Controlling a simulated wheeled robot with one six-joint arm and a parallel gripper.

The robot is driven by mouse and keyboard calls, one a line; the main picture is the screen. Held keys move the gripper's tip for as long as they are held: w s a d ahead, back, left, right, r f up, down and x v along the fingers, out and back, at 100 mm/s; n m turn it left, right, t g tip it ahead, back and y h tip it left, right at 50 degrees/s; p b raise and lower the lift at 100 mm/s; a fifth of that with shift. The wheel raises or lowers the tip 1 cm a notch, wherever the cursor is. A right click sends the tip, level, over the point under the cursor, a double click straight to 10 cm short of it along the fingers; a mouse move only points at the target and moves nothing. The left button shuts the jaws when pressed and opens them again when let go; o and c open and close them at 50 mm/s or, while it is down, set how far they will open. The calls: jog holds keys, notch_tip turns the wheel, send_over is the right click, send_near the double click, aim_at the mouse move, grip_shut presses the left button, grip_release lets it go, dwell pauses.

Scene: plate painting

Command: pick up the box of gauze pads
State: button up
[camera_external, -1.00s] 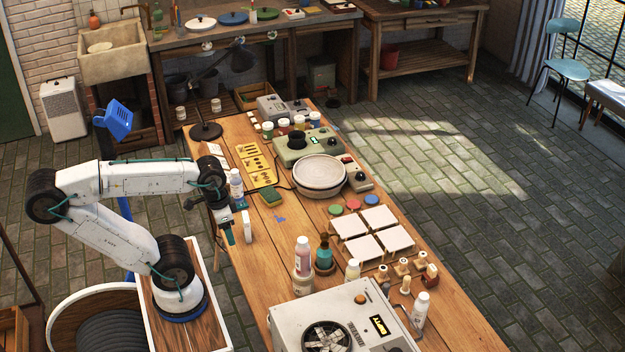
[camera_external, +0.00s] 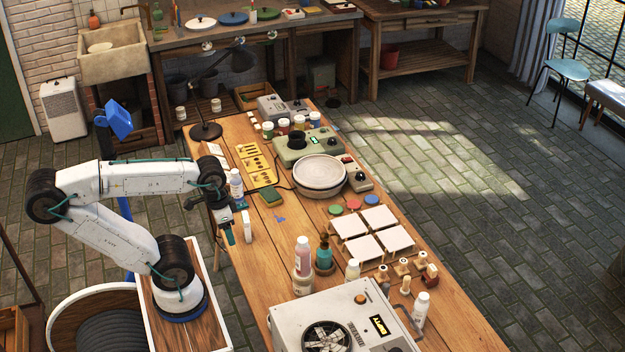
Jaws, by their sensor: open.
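A small white upright block (camera_external: 248,226) stands at the left edge of the wooden worktable; it may be the box of gauze pads, but its label is too small to read. My gripper (camera_external: 230,229) points down just left of it, at the table's left edge, with teal fingers. It is open, and I see nothing between the fingers. I cannot tell whether a finger touches the white block.
A white bottle (camera_external: 236,184) stands close behind my gripper. A green sponge-like block (camera_external: 270,198), yellow stencil plates (camera_external: 246,151) and a round turntable (camera_external: 320,175) lie beyond. Bottles (camera_external: 303,257) and a grey machine (camera_external: 300,318) fill the near end. Bare wood lies right of the white block.

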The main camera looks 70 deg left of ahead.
jog(key=o, duration=0.6)
jog(key=shift+c, duration=0.2)
notch_tip(320, 180, down, 4)
jog(key=w+n+g+h, duration=0.2)
jog(key=w+n+h, duration=0.1)
jog(key=n, duration=0.1)
jog(key=n+t+h, duration=0.5)
jog(key=n+t, duration=0.6)
jog(key=n, duration=1.1)
send_over(247, 227)
jog(key=d, duration=0.6)
notch_tip(247, 227, down, 12)
jog(key=s+a+f+n+t+y, duration=0.3)
jog(key=s+a+f+n+y, duration=0.25)
jog(key=a+f+n, duration=0.35)
jog(key=shift+m+y, duration=0.3)
jog(key=shift+y, duration=0.05)
jog(key=shift+w+a+r+x, duration=0.1)
jog(key=shift+a+r+x, duration=0.1)
jog(key=shift+x, duration=1.1)
jog(key=shift+w+a+r+x, duration=0.1)
jog(key=shift+a+r+x, duration=0.1)
jog(key=shift+x, duration=1.1)
jog(key=shift+w+a+r+x, duration=0.15)
jog(key=shift+a+r+x, duration=0.1)
jog(key=shift+x, duration=1.05)
